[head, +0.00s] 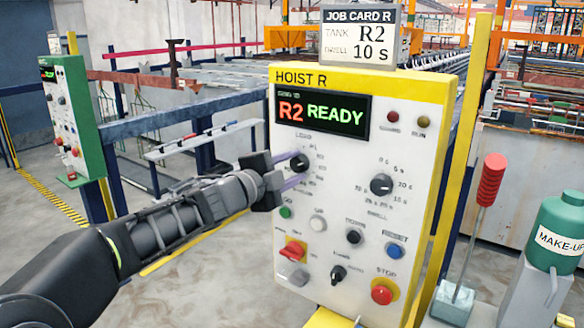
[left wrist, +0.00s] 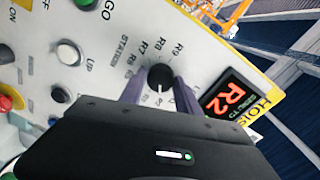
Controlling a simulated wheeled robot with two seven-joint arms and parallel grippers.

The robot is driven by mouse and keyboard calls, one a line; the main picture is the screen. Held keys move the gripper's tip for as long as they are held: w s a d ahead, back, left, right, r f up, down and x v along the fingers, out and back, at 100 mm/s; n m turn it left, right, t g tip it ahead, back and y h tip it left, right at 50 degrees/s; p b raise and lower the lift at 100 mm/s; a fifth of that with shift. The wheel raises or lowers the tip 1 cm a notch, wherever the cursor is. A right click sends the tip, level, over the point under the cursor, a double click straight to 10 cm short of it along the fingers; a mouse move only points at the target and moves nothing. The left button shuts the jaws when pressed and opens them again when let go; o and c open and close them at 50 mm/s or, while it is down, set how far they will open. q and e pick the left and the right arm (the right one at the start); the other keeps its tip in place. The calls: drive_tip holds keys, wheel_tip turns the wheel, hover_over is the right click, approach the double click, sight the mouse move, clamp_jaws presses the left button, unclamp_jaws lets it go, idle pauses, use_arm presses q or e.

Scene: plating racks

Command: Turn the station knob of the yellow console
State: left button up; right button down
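The yellow-framed console (head: 448,90) marked HOIST R stands in front of me, its display (head: 322,112) reading "R2 READY". Its black round station knob (head: 299,162) is at the upper left of the panel, below the display. The knob also shows in the left wrist view (left wrist: 160,76), with labels such as R7, R8 and R9 around it and a white pointer line. My left gripper (head: 296,169) is at the knob, its purple-grey fingers apart on either side of it. In the left wrist view the fingers (left wrist: 160,88) show small gaps to the knob. My right gripper is out of view.
A job card (head: 361,38) on top reads tank R2, dwell 10 s. The dwell knob (head: 381,185), buttons and the red stop button (head: 382,291) share the panel. A green console (head: 72,110) stands at left; a red-handled lever (head: 490,180) and green make-up container (head: 557,232) at right.

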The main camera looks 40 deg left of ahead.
use_arm(q)
drive_tip(key=o, duration=0.4)
drive_tip(key=shift+s, duration=0.1)
drive_tip(key=s, duration=0.3)
drive_tip(key=s+p, duration=0.1)
drive_tip(key=s, duration=0.3)
drive_tip(key=shift+s+r, duration=0.2)
drive_tip(key=shift+s, duration=0.1)
